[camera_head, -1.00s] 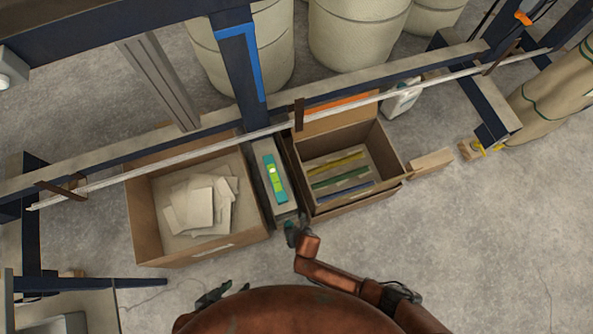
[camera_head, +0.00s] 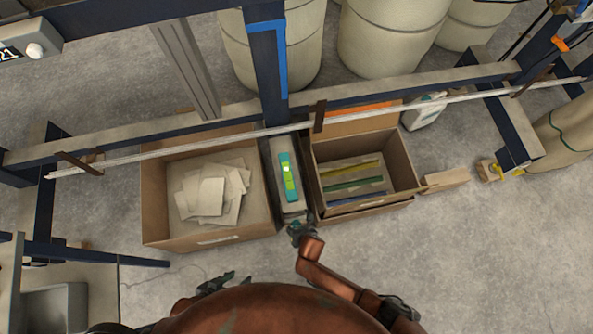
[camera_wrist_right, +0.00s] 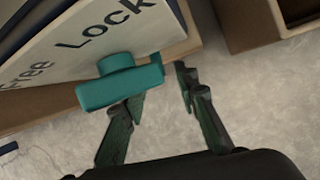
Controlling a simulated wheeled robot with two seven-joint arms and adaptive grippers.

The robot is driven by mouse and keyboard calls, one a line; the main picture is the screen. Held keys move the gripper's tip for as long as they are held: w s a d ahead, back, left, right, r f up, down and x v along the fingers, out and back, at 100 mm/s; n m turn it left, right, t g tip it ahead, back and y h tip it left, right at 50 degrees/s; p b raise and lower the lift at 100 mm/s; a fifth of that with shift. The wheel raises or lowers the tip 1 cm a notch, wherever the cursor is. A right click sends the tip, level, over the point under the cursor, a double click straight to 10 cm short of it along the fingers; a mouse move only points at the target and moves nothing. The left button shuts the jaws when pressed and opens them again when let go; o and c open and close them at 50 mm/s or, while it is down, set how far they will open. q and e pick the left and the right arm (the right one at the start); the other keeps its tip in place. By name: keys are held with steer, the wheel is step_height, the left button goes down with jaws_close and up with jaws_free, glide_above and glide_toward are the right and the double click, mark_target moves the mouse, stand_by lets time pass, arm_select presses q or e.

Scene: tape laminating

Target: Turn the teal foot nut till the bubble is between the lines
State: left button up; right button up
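The teal level (camera_head: 289,176) with a bright yellow-green vial lies on a narrow grey block between two boxes in the head view. The bubble and lines are too small to read. In the right wrist view, a teal knob with a protruding lobe (camera_wrist_right: 120,82) sits by a plate marked "Free" and "Lock". My right gripper (camera_wrist_right: 163,88) is open, its fingers pointing towards the plate. The knob overlaps the left finger; contact is unclear. In the head view this gripper (camera_head: 299,232) is at the block's near end. My left gripper (camera_head: 226,284) is low, partly hidden by my body.
A cardboard box (camera_head: 153,205) with pale sheets stands left of the block. Another box (camera_head: 405,165) with coloured strips stands right. A pale rail (camera_head: 225,138) crosses above the boxes. Large drums (camera_head: 390,40) stand behind.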

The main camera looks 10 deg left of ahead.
steer(key=v, duration=1.1)
steer(key=shift+d+r, duration=0.15)
steer(key=shift+r, duration=0.2)
steer(key=shift+s, duration=0.2)
